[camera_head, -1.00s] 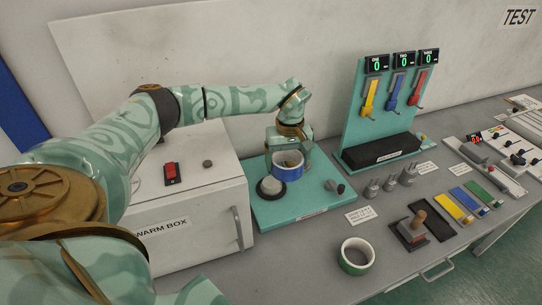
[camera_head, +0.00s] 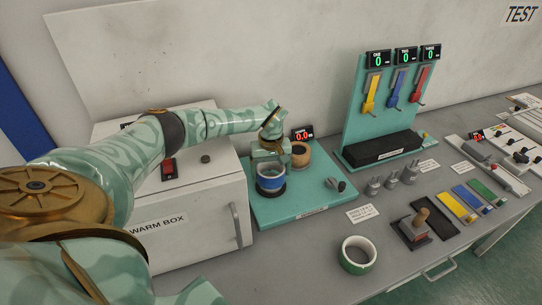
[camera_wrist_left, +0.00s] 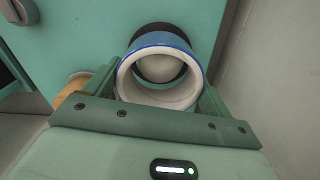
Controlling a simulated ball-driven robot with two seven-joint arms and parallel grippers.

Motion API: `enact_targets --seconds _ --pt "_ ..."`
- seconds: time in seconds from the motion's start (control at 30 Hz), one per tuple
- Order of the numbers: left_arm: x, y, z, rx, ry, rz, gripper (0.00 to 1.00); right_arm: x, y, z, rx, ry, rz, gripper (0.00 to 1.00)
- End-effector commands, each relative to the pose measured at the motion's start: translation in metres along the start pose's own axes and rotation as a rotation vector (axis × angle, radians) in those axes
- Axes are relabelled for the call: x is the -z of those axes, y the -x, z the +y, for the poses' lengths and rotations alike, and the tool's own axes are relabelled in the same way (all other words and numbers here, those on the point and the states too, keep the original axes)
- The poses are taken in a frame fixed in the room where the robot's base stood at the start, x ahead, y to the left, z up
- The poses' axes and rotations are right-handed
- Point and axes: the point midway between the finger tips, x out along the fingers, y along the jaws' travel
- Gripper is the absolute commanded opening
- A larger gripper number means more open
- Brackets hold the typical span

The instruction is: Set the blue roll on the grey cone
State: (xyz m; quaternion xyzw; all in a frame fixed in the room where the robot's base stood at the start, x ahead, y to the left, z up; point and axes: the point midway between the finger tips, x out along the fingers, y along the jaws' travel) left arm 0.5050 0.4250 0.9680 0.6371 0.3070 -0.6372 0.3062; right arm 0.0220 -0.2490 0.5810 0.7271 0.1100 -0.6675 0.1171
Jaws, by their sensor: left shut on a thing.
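The blue roll (camera_head: 271,179) is a short ring with a blue outside and a white inside. My left gripper (camera_head: 270,168) is shut on it, over the front left of the teal base (camera_head: 308,206). In the left wrist view the roll (camera_wrist_left: 131,85) sits between both fingers. The grey cone (camera_wrist_left: 158,67) shows as a pale dome through the roll's hole, with its black foot beyond the rim. The roll is in line with the cone; I cannot tell whether it is just above it or partly around it. My right gripper is not in view.
A brown spool (camera_head: 300,155) with a red-digit display (camera_head: 302,133) stands behind the roll. A small lever (camera_head: 337,184) is on the base's right. The white warm box (camera_head: 190,205) is close on the left. A green roll (camera_head: 357,254) lies on the bench in front.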

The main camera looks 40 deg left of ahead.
Motion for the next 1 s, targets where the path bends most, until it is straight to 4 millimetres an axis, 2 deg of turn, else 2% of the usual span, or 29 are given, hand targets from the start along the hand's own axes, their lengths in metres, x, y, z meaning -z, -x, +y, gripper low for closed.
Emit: enact_targets --seconds 0.47,0.5,0.53,0.8,0.87,1.0 --pt "0.0 -0.011 0.0 0.0 0.001 0.0 0.6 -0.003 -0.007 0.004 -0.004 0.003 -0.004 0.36" --pt "0.0 -0.011 0.0 0.0 0.001 0.0 0.94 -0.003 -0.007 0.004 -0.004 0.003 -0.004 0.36" --pt "0.0 -0.011 0.0 0.0 0.001 0.0 1.0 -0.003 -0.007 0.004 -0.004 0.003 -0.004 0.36" --pt "0.0 -0.008 0.0 0.0 0.0 0.0 1.0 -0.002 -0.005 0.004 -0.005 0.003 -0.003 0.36" --pt "0.0 -0.002 0.0 -0.001 0.0 0.001 1.0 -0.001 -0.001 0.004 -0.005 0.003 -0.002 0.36" --pt "0.001 0.024 0.001 -0.004 -0.001 0.004 1.0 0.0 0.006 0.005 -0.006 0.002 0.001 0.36"
